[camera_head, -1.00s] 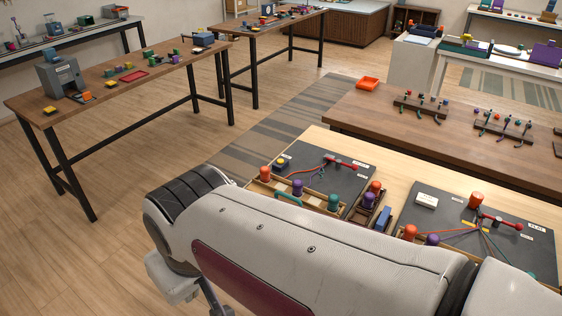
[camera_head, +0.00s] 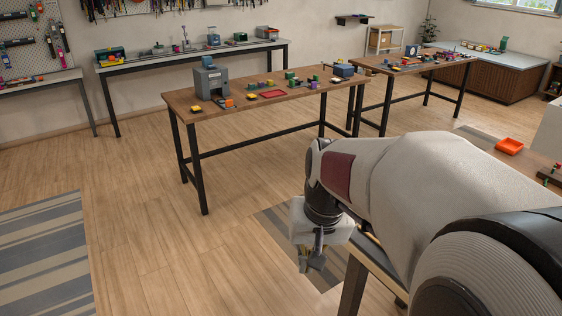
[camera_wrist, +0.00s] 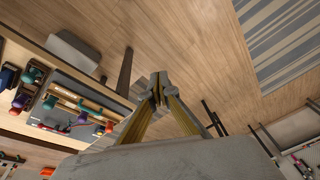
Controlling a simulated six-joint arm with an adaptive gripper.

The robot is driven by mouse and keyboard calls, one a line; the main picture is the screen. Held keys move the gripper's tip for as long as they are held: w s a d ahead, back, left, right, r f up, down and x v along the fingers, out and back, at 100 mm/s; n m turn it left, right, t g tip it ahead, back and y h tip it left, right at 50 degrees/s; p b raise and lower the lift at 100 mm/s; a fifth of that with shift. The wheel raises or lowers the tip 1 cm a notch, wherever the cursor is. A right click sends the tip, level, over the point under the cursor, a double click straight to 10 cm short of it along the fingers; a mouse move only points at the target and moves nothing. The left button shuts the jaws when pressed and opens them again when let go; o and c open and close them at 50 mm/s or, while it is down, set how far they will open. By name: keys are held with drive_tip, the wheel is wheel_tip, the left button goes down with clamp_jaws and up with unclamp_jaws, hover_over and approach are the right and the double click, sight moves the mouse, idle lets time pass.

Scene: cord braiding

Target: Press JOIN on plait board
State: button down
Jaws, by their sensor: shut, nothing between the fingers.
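My gripper (camera_head: 312,262) hangs at the end of my arm in the head view, over the floor beside the bench corner. In the wrist view its two fingers (camera_wrist: 158,88) meet at the tips; they are shut and empty, apart from everything. The wrist view shows a dark board (camera_wrist: 88,92) on the pale bench at left, with coloured bobbins and cords around it. I cannot tell whether this is the plait board, and I can make out no JOIN button. The head view shows neither board now.
A striped rug (camera_head: 45,255) lies at left on open floor. A long wooden table (camera_head: 235,105) with a grey machine (camera_head: 211,80) and small coloured parts stands beyond. My arm hides most of the near bench.

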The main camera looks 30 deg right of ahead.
drive_tip(key=w+d+f+m, duration=0.2)
drive_tip(key=w+d+f, duration=0.15)
drive_tip(key=d, duration=0.65)
drive_tip(key=w+d+f+m, duration=0.2)
drive_tip(key=w+d, duration=0.3)
drive_tip(key=d, duration=0.4)
drive_tip(key=d+f+m+t, duration=0.1)
drive_tip(key=d+f, duration=0.2)
drive_tip(key=d, duration=0.6)
drive_tip(key=w+d+f+m+t+h, duration=0.1)
drive_tip(key=d+f+m, duration=0.1)
drive_tip(key=d, duration=0.6)
drive_tip(key=w+d+f+m+t, duration=0.1)
drive_tip(key=d+f, duration=0.3)
drive_tip(key=d, duration=0.5)
drive_tip(key=shift+d+f+t, duration=0.3)
drive_tip(key=shift+d+f, duration=0.05)
drive_tip(key=shift+f, duration=0.05)
drive_tip(key=w+d+r+t+h, duration=0.2)
drive_tip(key=w+d+r, duration=0.2)
drive_tip(key=d+r, duration=0.2)
drive_tip(key=shift+w+d+r+h, duration=0.15)
drive_tip(key=shift+d+h, duration=0.15)
drive_tip(key=shift+d, duration=0.65)
drive_tip(key=shift+f, duration=0.25)
drive_tip(key=shift+f, duration=4.2)
